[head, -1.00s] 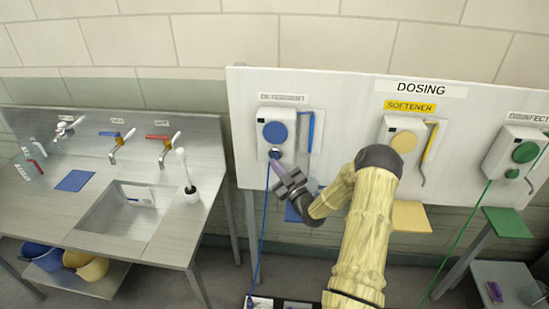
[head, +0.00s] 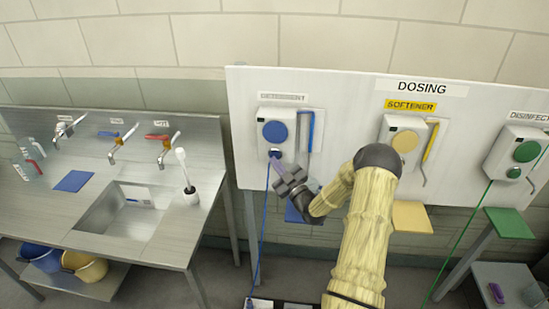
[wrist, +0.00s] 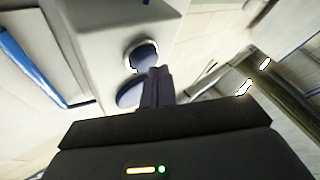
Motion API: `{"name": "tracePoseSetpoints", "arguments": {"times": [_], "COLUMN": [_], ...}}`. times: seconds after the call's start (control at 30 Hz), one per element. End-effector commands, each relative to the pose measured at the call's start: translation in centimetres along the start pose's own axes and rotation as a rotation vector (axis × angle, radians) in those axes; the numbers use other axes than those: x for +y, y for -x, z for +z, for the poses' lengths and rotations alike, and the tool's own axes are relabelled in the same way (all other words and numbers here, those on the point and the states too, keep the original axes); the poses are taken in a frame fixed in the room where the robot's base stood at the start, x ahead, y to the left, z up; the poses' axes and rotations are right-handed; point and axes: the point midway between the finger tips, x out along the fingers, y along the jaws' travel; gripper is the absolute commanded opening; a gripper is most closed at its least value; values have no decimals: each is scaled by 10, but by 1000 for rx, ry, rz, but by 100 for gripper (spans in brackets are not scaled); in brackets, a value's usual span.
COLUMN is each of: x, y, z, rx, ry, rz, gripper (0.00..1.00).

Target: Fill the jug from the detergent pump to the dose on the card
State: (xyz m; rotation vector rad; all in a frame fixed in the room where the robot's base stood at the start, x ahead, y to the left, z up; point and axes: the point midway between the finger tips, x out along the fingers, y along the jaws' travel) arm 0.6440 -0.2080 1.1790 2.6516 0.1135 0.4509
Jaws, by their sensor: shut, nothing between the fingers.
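The detergent pump (head: 276,142) is a white box with a large blue disc and a smaller blue button (head: 275,154) below it, at the left of the dosing board. My gripper (head: 277,163) is shut and empty, its tips close to that small button. In the wrist view the closed fingers (wrist: 156,85) point at the pump's blue round parts, one of them ringed in silver (wrist: 140,55). Whether they touch cannot be told. Clear vessels (head: 33,150) stand at the far left. I cannot make out a dose card.
Softener (head: 403,142) and disinfectant (head: 517,153) pumps hang to the right, above yellow (head: 411,216) and green (head: 508,223) shelves. A steel sink (head: 118,213) with several taps stands left. A blue cord (head: 262,235) hangs beside my gripper. A low table (head: 505,280) stands lower right.

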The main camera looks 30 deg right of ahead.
Motion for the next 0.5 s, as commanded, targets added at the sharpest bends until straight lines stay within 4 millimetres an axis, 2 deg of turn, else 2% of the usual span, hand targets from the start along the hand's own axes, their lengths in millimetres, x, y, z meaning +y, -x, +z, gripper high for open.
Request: {"name": "tracePoseSetpoints", "arguments": {"times": [0.5], "x": [2], "y": [-4], "z": [3], "rx": [0], "ry": [0], "rz": [-1], "gripper": [0]}}
